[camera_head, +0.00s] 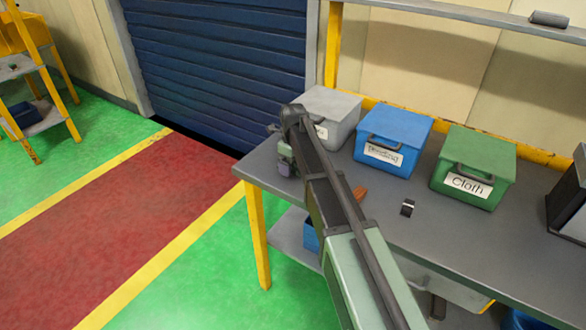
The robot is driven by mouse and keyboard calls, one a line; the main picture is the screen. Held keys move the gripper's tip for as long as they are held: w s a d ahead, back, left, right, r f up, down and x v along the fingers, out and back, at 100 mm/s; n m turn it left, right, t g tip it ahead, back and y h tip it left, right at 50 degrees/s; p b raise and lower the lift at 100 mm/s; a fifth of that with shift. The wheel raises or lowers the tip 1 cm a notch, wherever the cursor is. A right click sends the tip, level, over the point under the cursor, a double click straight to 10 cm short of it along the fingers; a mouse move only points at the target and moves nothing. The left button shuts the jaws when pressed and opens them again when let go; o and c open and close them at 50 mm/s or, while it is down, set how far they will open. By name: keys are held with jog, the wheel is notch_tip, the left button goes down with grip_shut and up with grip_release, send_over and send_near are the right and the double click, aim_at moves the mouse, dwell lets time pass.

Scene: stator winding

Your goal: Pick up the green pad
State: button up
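I cannot make out a clear green pad in this view. My arm reaches from the bottom middle up and left over the grey table, and its far end bends down near the table's left corner. My gripper (286,165) is there, small and partly hidden by the arm. A small greenish part and a purple-grey part show at this spot, and I cannot tell whether either is held. The finger gap does not show. A green box labelled "Cloth" (472,170) stands at the back of the table (450,235).
A blue labelled box (393,140) and a grey box (331,112) stand left of the green box. A small black-and-white item (407,208) and an orange-brown item (360,193) lie in front. A dark box (569,200) stands far right. A shelf (490,15) runs above.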

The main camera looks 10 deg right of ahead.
jog(key=c, duration=0.9)
jog(key=shift+r, duration=0.15)
notch_tip(320, 180, up, 20)
jog(key=p, duration=2)
